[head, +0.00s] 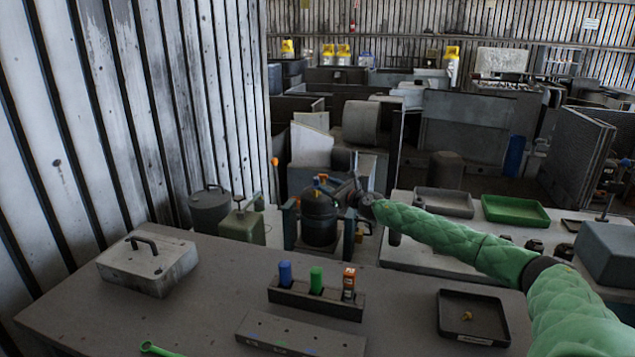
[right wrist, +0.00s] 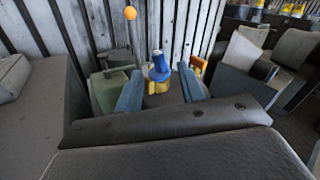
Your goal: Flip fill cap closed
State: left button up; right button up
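The blower housing (head: 319,222) is a dark, round drum in a stand with teal side posts, just beyond the table's far edge. On its top is a small blue and orange-yellow fitting (head: 318,184), apparently the fill cap; I cannot tell how far its lid is tipped. In the right wrist view, the blue and yellow fitting (right wrist: 158,72) stands upright. My right gripper (head: 338,192) reaches in from the right, close beside the top. Its two blue-grey fingers (right wrist: 161,90) look spread apart, with the fitting seen between and beyond them; contact is unclear. My left gripper is out of view.
A grey lidded box (head: 148,265), a block with blue, green and orange pieces (head: 316,299) and a black tray (head: 473,317) are on the near table. A green canister (head: 243,226) and a dark can stand left of the housing. A corrugated wall rises at left.

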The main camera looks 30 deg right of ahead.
aim_at(318, 181)
jog(key=w, duration=0.4)
jog(key=shift+w+a+p, duration=0.15)
jog(key=shift+a+p, duration=0.2)
jog(key=shift+p, duration=0.05)
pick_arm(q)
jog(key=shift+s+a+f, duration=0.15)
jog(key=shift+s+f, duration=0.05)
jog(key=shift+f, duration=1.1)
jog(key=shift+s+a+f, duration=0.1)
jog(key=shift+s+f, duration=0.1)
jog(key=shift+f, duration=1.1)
pick_arm(e)
jog(key=shift+w+a, duration=0.25)
jog(key=shift+w, duration=0.95)
grip_shut()
pick_arm(q)
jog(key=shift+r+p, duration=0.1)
jog(key=shift+p, duration=0.2)
